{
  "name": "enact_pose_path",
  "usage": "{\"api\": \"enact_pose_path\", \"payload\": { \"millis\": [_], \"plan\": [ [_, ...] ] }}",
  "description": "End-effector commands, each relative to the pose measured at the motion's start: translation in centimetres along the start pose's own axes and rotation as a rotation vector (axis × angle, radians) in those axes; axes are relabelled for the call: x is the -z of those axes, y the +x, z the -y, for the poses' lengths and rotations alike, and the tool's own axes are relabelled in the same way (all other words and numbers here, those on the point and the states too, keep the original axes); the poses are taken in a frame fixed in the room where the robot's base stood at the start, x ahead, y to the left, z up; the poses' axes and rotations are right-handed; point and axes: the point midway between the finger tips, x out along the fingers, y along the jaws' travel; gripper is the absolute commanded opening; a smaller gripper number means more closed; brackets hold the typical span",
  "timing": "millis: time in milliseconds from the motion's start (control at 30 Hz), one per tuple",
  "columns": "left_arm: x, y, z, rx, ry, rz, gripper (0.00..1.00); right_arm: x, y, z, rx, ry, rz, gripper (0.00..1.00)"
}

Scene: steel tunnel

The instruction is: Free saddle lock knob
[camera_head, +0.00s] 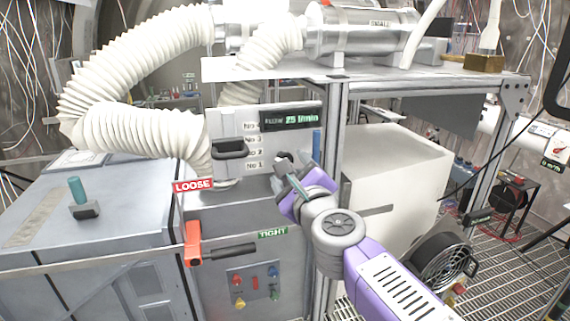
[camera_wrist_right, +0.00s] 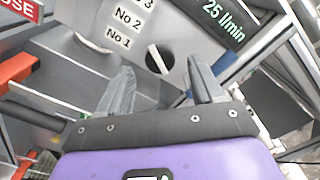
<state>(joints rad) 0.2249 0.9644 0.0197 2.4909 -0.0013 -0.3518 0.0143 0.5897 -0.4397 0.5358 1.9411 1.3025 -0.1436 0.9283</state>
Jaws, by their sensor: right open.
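A dark round knob (camera_wrist_right: 158,58) with a pale stripe sits on the grey panel (camera_head: 262,133), below and right of the No 1 to No 3 labels in the wrist view. My right gripper (camera_wrist_right: 162,68) is open and empty, with its two fingers either side of the knob in that view; I cannot tell how far off the knob is. In the head view the right gripper (camera_head: 290,174) covers the knob's area. A red lever (camera_head: 193,243) has a black handle (camera_head: 233,250) pointing right, under the TIGHT sign (camera_head: 272,233); the LOOSE sign (camera_head: 193,185) is above it.
A black pull handle (camera_head: 230,149) juts from the panel's left. A steel frame post (camera_head: 330,140) stands close right of my gripper. White ribbed hoses (camera_head: 135,128) arch at the left. A grey cabinet (camera_head: 110,215) with a teal-handled tool (camera_head: 76,190) stands at left.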

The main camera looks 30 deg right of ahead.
Motion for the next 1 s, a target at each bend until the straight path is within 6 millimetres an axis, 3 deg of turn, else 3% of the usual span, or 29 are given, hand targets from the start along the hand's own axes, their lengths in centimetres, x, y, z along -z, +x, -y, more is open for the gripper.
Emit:
{"api": "enact_pose_path", "payload": {
  "millis": [100, 300, 667, 1000],
  "plan": [
    [0.0, 0.3, 0.1, 0.000, 0.000, 0.000, 0.43, 0.2, 1.9, -0.1, -0.001, 0.000, -0.002, 0.67],
    [0.0, 0.2, 0.1, 0.000, 0.000, 0.000, 0.43, 0.1, 3.9, 0.0, -0.001, -0.001, -0.002, 0.67],
    [0.0, 0.2, 0.1, 0.000, 0.000, 0.000, 0.43, 0.1, 4.3, 0.0, 0.000, -0.003, -0.001, 0.67],
    [0.0, 0.2, 0.1, 0.000, 0.000, 0.000, 0.43, 0.1, 4.3, 0.0, 0.000, -0.003, -0.001, 0.18]
  ]
}}
